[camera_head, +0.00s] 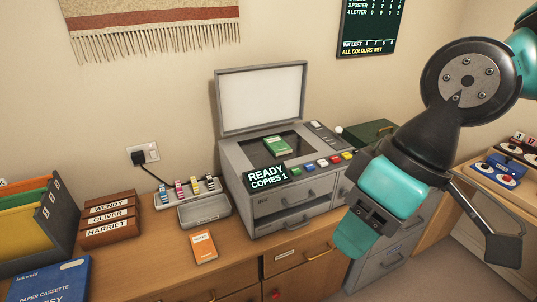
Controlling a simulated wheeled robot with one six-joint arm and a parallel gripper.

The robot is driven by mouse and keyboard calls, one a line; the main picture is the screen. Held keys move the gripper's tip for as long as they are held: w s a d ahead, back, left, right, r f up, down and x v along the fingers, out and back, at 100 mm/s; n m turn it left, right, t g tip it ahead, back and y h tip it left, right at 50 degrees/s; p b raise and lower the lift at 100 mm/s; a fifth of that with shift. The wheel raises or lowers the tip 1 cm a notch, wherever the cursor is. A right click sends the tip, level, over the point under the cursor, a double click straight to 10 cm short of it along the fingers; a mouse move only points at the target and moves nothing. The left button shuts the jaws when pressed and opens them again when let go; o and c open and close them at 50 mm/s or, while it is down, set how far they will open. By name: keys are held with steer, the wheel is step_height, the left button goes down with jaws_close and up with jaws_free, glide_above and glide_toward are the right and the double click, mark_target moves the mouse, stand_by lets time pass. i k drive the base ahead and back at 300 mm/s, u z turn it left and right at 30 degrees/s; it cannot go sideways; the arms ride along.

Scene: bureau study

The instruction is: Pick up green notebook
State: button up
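A small green notebook (277,146) lies flat on the dark glass of the grey copier (250,190), whose lid (262,97) stands raised behind it. The notebook has light lettering on its cover. My gripper (430,243) is on the right side of the view, in front and to the right of the copier, apart from the notebook. Its fingers are spread wide, with nothing seen between them.
An orange notebook (204,248) lies on the wooden counter (165,265). A dark green box (370,133) is right of the copier.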

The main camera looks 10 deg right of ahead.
mark_target(276, 143)
steer(key=u, duration=0.1)
steer(key=k, duration=0.45)
steer(key=z, duration=0.8)
steer(key=i, duration=1.45)
steer(key=u, duration=0.8)
steer(key=i, duration=0.3)
steer(key=u, duration=0.4)
